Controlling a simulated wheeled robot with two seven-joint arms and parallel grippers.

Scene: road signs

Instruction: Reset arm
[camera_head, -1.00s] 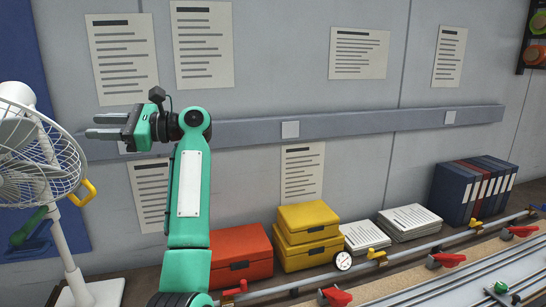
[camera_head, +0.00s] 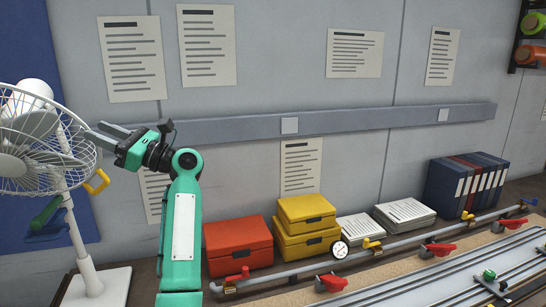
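My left arm rises from the bottom of the head view, green with a white panel. Its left gripper (camera_head: 111,136) is raised in front of the wall and points left toward the fan. Its two grey fingers stand apart with a gap between them, and nothing shows between them. The fingertips overlap the edge of the fan cage in the picture; I cannot tell whether they touch it. My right gripper is not in view.
A white fan (camera_head: 40,140) stands at the left, with a yellow handle (camera_head: 97,182). A red box (camera_head: 238,246), yellow boxes (camera_head: 307,228), paper stacks (camera_head: 404,214) and binders (camera_head: 465,186) line the wall.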

